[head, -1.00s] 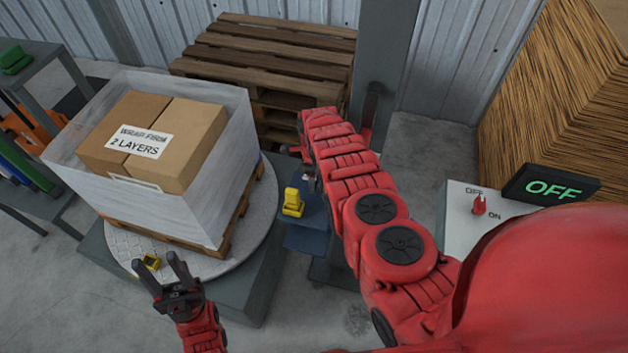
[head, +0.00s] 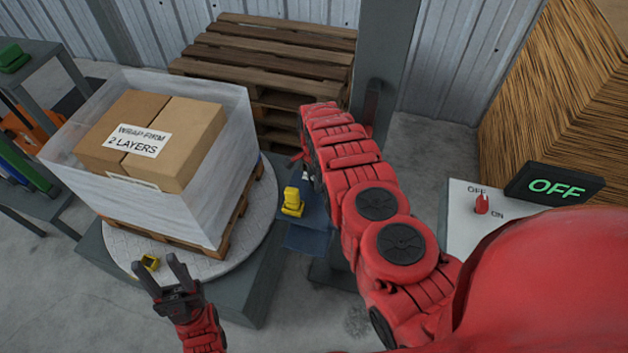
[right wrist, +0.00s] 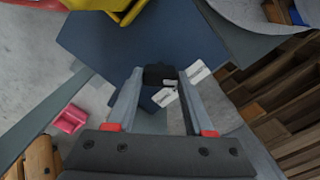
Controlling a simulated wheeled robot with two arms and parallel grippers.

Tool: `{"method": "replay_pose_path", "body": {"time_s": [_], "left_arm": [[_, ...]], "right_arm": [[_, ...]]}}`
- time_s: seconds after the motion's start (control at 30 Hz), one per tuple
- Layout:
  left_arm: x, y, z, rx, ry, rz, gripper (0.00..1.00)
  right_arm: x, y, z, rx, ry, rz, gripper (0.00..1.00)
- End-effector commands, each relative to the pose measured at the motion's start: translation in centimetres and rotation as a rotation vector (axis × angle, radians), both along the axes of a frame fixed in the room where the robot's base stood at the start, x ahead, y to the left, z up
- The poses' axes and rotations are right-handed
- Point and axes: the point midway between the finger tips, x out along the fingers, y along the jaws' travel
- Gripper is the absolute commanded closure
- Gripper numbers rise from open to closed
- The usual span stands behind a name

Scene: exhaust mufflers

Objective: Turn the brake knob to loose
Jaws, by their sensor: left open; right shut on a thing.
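The brake knob (right wrist: 160,75) is a small black block in the right wrist view, at the edge of a dark blue plate. My right gripper (right wrist: 157,80) is shut on it, one grey finger on each side. White labels with small print, too small to read, lie beside the knob. In the head view my red right arm hides the knob and the right gripper's fingers. My left gripper (head: 168,278) is open and empty, over the front edge of the round turntable.
Wrapped boxes (head: 150,140) stand on a pallet on the turntable (head: 125,245). A yellow part (head: 293,202) sits on the blue carriage beside my right arm. A panel with a red switch (head: 481,204) and an OFF display (head: 553,187) is at the right. Pallets (head: 270,60) are stacked behind.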

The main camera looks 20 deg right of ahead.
Motion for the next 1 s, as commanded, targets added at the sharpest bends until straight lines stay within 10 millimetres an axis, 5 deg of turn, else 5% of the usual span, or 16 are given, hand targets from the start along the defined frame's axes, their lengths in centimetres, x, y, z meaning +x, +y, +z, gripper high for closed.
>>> {"method": "replay_pose_path", "body": {"time_s": [0.73, 0.77, 0.9, 1.0], "left_arm": [[0.0, 0.0, -0.19, 0.0, 0.0, 0.0, 0.5], [0.0, 0.0, -0.18, 0.0, 0.0, 0.0, 0.5], [0.0, 0.0, -0.18, 0.0, 0.0, 0.0, 0.5], [0.0, 0.0, -0.18, 0.0, 0.0, 0.0, 0.5]], "right_arm": [[-0.02, 0.01, 0.0, 0.0, 0.001, 0.091, 1.0], [-0.02, 0.01, 0.0, 0.0, 0.001, 0.091, 0.42], [-0.02, 0.01, 0.01, 0.0, 0.001, 0.09, 0.18], [-0.02, 0.0, 0.01, 0.0, 0.001, 0.09, 0.18]]}}
